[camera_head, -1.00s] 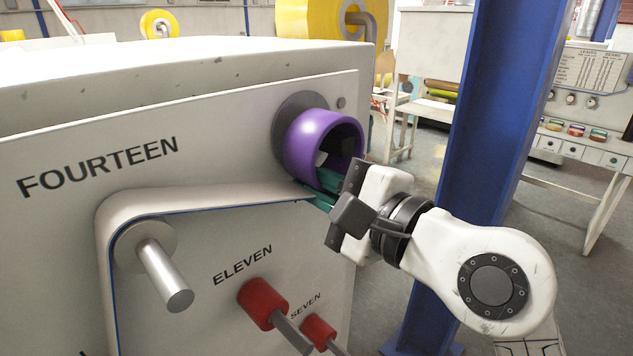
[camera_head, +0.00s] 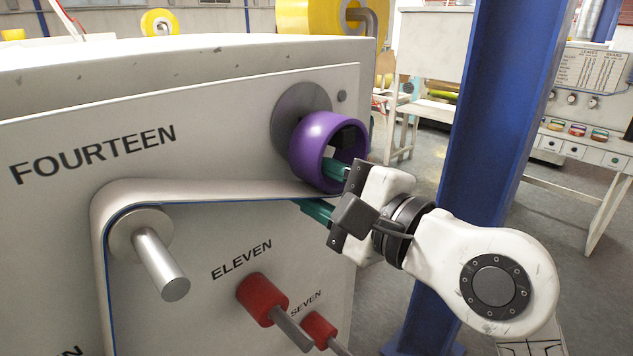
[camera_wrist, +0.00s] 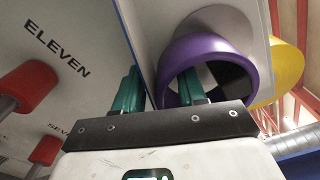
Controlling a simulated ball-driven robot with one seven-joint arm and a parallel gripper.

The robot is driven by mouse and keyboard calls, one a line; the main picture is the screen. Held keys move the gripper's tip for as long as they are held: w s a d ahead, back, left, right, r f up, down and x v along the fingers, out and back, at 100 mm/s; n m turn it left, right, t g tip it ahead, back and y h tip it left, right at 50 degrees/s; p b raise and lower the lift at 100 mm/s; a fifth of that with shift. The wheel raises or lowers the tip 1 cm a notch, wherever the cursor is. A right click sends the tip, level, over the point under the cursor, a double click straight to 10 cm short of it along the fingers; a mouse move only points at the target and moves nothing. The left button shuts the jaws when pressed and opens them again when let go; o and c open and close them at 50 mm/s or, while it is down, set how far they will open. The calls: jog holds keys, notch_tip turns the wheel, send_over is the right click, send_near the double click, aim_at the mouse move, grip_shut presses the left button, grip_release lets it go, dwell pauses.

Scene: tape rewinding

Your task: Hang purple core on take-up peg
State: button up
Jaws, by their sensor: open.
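The purple core (camera_head: 305,152) is a short, wide ring in front of a round grey disc (camera_head: 290,103) on the grey machine face. It also shows in the wrist view (camera_wrist: 180,55). A dark shape shows inside the top of its bore; I cannot tell for certain that this is the take-up peg. My gripper (camera_head: 324,191) is open at the core's lower right. One teal finger reaches into the core's bore. The other is below and outside it, apart from the core. In the wrist view the two fingers (camera_wrist: 160,90) straddle the core's near wall and a panel edge.
A metal peg (camera_head: 162,265) and red-collared pegs (camera_head: 262,298) stick out lower down. A blue column (camera_head: 500,120) stands close behind my arm.

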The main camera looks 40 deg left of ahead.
jog(key=s+d+b, duration=0.1)
jog(key=d+b, duration=0.2)
jog(key=d, duration=0.7)
jog(key=shift+s+d, duration=0.25)
jog(key=shift+d, duration=0.1)
dwell(0.6)
